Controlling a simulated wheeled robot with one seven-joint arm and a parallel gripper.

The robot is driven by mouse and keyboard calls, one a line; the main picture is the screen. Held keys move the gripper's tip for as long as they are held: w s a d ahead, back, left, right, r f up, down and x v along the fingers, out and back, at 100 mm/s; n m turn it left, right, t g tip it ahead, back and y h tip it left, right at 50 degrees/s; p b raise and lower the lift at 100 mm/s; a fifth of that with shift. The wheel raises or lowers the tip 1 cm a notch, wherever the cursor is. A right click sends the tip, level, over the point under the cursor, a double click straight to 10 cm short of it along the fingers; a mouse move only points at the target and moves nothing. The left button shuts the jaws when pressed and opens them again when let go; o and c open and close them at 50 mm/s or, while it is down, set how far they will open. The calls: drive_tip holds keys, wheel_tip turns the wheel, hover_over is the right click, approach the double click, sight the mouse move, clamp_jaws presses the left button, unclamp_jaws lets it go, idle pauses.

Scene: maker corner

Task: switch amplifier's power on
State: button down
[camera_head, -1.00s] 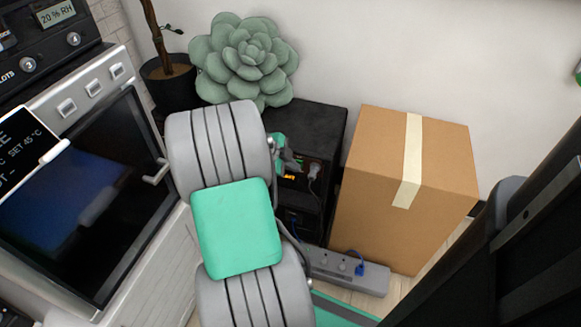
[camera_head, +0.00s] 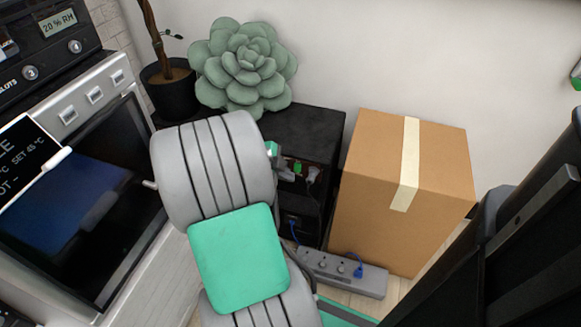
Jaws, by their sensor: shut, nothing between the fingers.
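The amplifier seems to be the black box (camera_head: 308,125) behind my arm, beside the cardboard box. My gripper (camera_head: 286,168) is shut and empty in front of the panel, just left of the green patch. My arm hides part of the gripper and the panel's left side. Contact with the panel cannot be made out.
A cardboard box (camera_head: 436,170) stands close on the right. A grey power strip (camera_head: 342,273) with a blue plug lies on the floor below. A succulent (camera_head: 246,65) and a potted trunk (camera_head: 170,92) stand behind. An oven-like machine (camera_head: 75,215) is at left.

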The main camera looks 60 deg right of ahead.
sight(297, 168)
drive_tip(key=p+v, duration=0.2)
drive_tip(key=v, duration=0.7)
drive_tip(key=shift+w+r, duration=0.25)
drive_tip(key=shift+r, duration=0.2)
drive_tip(key=shift+d, duration=0.15)
drive_tip(key=w+d+b+x, duration=0.1)
drive_tip(key=b+x, duration=0.5)
drive_tip(key=x, duration=0.7)
drive_tip(key=shift+d+r+b, duration=0.15)
drive_tip(key=shift+d+b, duration=0.15)
drive_tip(key=shift+d, duration=0.05)
drive_tip(key=shift+w, duration=0.1)
